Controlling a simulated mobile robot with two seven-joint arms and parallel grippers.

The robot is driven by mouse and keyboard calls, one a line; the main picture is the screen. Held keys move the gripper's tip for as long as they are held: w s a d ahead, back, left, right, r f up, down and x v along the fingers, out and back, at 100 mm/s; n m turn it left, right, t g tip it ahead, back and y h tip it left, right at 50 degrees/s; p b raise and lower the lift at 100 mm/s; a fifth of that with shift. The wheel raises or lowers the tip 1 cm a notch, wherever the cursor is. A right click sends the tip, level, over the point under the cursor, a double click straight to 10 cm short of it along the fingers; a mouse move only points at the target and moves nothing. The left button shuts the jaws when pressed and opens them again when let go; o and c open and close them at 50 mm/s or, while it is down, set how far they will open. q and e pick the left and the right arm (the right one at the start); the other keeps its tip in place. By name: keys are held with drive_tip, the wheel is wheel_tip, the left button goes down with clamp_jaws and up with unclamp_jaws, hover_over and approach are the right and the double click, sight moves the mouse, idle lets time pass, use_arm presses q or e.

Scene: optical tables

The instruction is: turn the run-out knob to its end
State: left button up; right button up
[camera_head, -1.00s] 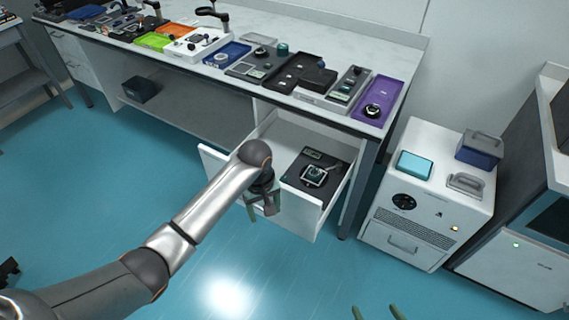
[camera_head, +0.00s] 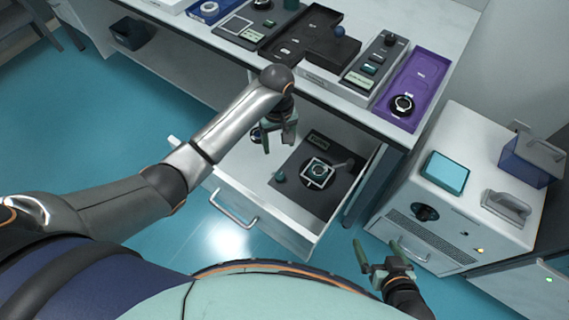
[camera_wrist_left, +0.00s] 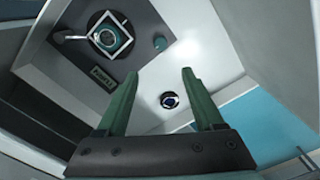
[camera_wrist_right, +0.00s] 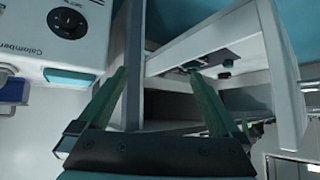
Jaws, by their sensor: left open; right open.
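Inside the open drawer (camera_head: 243,209) lies a dark plate (camera_head: 322,205) with a white square frame (camera_head: 318,174) around a round teal part, a lever and a label. I cannot tell which part is the run-out knob. My left gripper (camera_head: 277,146) is open and empty above the drawer, pointing down, apart from the plate and teal knob. My right gripper (camera_head: 376,254) is open and empty in front of the white cabinet, right of the drawer.
A dark round piece (camera_wrist_left: 169,100) lies on the bare drawer floor. The worktop above holds a purple tray (camera_head: 420,82), a grey box with buttons (camera_head: 369,68) and other trays. A white cabinet (camera_head: 455,195) with a black dial (camera_head: 424,212) stands right of the drawer.

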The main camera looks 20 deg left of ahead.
sight(279, 175)
use_arm(q)
drive_tip(key=f+b, duration=0.3)
drive_tip(key=f, duration=0.5)
drive_tip(key=f+b, duration=0.4)
drive_tip(key=f, duration=0.4)
drive_tip(key=shift+s+f, duration=0.2)
drive_tip(key=shift+f, duration=0.05)
drive_tip(key=shift+c, duration=0.2)
clamp_jaws()
